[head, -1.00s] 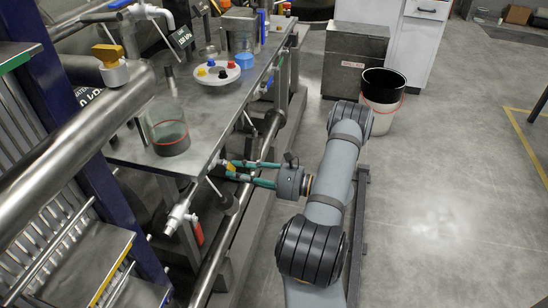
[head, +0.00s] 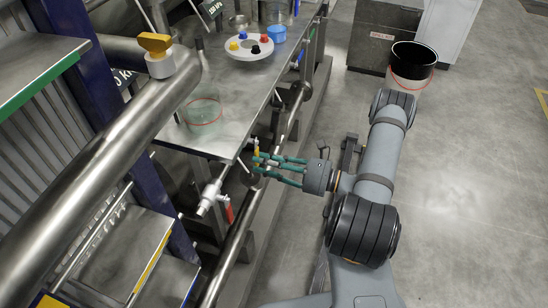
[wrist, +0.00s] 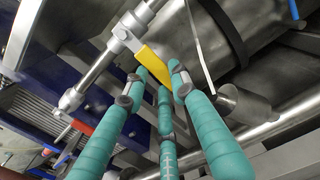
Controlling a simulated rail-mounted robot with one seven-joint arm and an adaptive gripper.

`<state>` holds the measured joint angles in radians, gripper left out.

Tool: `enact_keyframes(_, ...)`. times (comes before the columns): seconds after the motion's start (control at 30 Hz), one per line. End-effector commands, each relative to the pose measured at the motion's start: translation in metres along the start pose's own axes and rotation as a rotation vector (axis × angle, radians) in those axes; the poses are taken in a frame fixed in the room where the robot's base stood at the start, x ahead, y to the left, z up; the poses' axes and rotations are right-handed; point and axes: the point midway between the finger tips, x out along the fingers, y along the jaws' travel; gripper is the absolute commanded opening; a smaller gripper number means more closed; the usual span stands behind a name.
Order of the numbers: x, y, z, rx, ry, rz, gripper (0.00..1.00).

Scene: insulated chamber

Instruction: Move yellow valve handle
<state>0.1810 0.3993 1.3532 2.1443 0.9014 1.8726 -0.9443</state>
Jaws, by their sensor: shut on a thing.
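A yellow valve handle (wrist: 157,66) shows in the wrist view as a flat lever on a silver pipe fitting. My gripper (wrist: 160,78) has teal, rod-like fingers, and their tips are at the handle on both sides. It is shut on the handle, whose lower end is partly hidden by the fingers. In the head view my gripper (head: 258,166) is just off the corner of the metal table, reaching left from my arm. Only a small bit of this yellow handle (head: 256,151) shows there, beside the fingertips.
The metal table (head: 222,142) bears a glass beaker (head: 203,112) and a white disc (head: 247,48). Another yellow handle (head: 155,43) sits on a thick pipe at the left. A red-handled valve (head: 229,210) hangs below the table. Open floor lies right of my arm.

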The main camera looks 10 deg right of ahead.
Motion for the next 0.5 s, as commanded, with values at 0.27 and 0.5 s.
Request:
enact_keyframes(0.27,0.0018,0.0023,0.0001,0.013,-0.001,0.004,0.00)
enact_keyframes(0.5,0.0018,0.0025,0.0001,0.012,-0.001,0.005,0.32)
